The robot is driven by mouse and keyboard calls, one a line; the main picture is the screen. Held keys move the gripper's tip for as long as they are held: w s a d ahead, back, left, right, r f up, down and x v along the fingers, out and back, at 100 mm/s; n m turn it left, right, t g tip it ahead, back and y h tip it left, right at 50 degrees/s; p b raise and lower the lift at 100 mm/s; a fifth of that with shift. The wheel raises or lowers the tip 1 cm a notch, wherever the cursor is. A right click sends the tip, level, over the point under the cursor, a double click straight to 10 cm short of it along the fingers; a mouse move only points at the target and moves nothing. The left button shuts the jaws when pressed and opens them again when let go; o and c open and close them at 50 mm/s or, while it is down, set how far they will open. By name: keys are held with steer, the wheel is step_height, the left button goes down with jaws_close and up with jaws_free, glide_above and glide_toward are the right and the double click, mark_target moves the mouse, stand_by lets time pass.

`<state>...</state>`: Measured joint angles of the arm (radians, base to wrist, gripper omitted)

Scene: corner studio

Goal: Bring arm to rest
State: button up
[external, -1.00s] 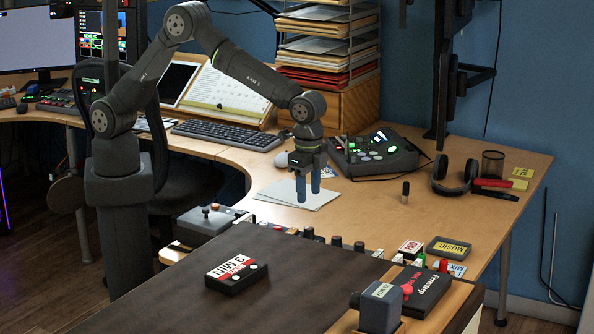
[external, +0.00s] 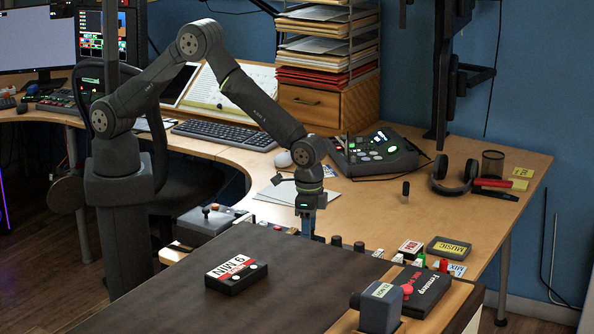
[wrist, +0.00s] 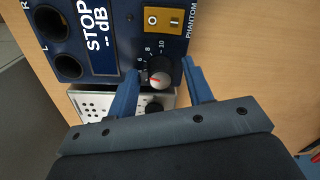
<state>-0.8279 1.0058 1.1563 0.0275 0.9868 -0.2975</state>
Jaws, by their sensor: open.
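My gripper (external: 308,228) points straight down at the far edge of the dark tabletop, by the row of small knobs, in the external view. In the wrist view its two blue fingers (wrist: 159,67) are apart. A black knob (wrist: 160,76) with a red mark, on a blue box (wrist: 122,30) labelled "STOP --dB" and "PHANTOM", shows between them. I cannot tell whether the fingers touch the knob or stand above it. My gripper holds nothing that I can see. My arm is bent, with its elbow high.
A grey box (external: 377,306) and a black case (external: 420,290) stand at the front right. Headphones (external: 455,176) and a console (external: 374,152) are on the wooden desk.

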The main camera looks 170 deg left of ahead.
steer(key=shift+n, duration=0.8)
step_height(320, 180, up, 15)
steer(key=shift+w, duration=0.2)
steer(key=shift+r, duration=0.1)
steer(key=shift+o, duration=1.4)
steer(key=shift+r, duration=0.15)
steer(key=o, duration=0.9)
steer(key=w+d+r+m+y, duration=0.1)
steer(key=w+r, duration=0.1)
steer(key=r, duration=0.2)
steer(key=w+r+m+t+y, duration=0.1)
steer(key=w+r+m, duration=0.1)
steer(key=r, duration=0.3)
steer(key=w+d+r+m+y, duration=0.1)
steer(key=w+r+y, duration=0.1)
steer(key=r, duration=0.3)
steer(key=shift+w+d+r+m, duration=0.2)
steer(key=shift+d+r+m, duration=0.1)
steer(key=shift+m, duration=0.1)
steer(key=x, duration=0.9)
steer(key=shift+w+a, duration=0.3)
